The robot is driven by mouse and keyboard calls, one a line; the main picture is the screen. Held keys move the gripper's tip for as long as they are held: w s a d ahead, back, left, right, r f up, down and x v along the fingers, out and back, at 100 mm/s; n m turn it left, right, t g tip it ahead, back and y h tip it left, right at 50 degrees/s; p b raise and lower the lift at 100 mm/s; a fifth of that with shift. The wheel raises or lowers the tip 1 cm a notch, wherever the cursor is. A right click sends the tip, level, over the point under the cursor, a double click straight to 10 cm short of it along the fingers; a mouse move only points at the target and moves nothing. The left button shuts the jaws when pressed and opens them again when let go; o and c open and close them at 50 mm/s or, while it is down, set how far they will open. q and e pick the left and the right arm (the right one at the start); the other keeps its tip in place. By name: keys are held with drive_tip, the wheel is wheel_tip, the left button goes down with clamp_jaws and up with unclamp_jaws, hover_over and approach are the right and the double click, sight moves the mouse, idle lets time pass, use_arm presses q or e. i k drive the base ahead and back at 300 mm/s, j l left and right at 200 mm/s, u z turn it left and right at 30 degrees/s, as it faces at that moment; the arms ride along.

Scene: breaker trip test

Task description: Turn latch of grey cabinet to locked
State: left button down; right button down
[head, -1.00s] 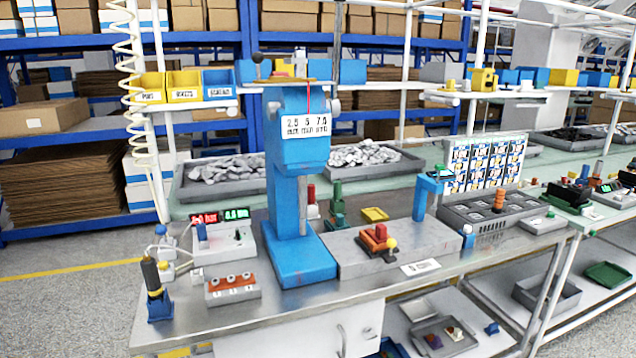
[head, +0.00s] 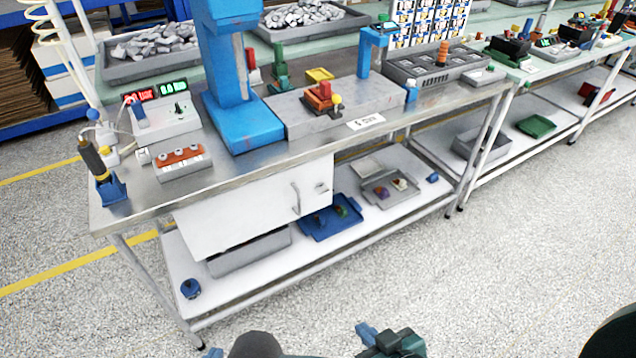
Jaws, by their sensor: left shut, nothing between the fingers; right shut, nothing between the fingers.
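The grey cabinet (head: 240,207) hangs under the left part of the workbench and looks pale, almost white. Its front door appears shut, with a curved vertical handle (head: 296,198) near the right side. A small dark-marked fitting, apparently the latch (head: 321,187), sits right of the handle. It is too small to tell which way it is turned. My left gripper (head: 213,352) barely shows as a blue tip at the bottom edge. My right gripper (head: 367,333) is at the bottom centre, shut and empty. Both are apart from the cabinet, lower in the picture.
The workbench top (head: 240,172) overhangs the cabinet and carries a blue press (head: 245,122). The lower shelf (head: 375,205) holds a grey bin (head: 250,252), a blue tray (head: 330,222) and a small blue object (head: 190,288). The speckled floor in front is clear.

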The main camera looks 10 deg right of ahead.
sight(321, 188)
drive_tip(key=i+l+u, duration=0.1)
drive_tip(key=l, duration=2.45)
drive_tip(key=i+l, duration=0.1)
drive_tip(key=i, duration=0.35)
drive_tip(key=i+u, duration=0.1)
drive_tip(key=i, duration=0.35)
